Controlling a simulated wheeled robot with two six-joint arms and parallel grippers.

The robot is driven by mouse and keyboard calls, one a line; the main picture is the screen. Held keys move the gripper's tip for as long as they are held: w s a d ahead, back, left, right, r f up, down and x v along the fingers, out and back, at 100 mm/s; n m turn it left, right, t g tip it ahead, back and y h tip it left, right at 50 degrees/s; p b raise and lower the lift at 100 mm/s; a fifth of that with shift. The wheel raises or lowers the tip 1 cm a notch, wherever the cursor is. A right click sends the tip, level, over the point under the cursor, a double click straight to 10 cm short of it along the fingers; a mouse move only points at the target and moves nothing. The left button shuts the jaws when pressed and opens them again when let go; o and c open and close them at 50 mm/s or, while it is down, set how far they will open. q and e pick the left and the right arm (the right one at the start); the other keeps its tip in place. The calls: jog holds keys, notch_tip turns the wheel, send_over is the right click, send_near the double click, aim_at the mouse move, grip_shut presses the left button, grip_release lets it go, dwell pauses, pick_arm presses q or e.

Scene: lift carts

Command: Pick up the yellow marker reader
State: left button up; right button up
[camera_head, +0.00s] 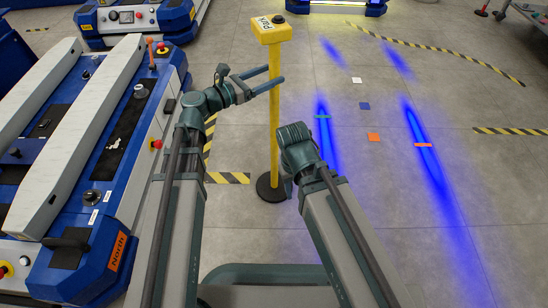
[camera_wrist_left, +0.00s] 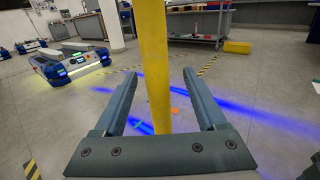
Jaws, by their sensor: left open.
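The only yellow upright device I see is a post (camera_head: 274,130) with a yellow box head (camera_head: 271,29) marked with dark lettering and topped by a black knob. It stands on a round black base (camera_head: 271,187); I cannot tell for sure that it is the marker reader. My left gripper (camera_head: 277,78) is open just below the head. In the left wrist view the post (camera_wrist_left: 155,60) runs between the two open fingers (camera_wrist_left: 160,90), with gaps on both sides. The right arm's end (camera_head: 297,150) is in front of the post to the right; its fingers are hidden.
A blue and white cart (camera_head: 70,160) stands close on the left, and another (camera_head: 135,17) stands behind it. Blue light streaks and small coloured floor markers (camera_head: 374,137) lie on the right. A yellow box (camera_wrist_left: 237,47) sits by a far workbench. The right floor is open.

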pick_arm(q)
jog(key=shift+w+d, duration=0.2)
jog(key=x, duration=0.5)
jog(key=shift+w+a+r, duration=0.1)
jog(key=shift+w+r, duration=0.05)
jog(key=shift+r, duration=0.05)
grip_shut()
dwell(1.3)
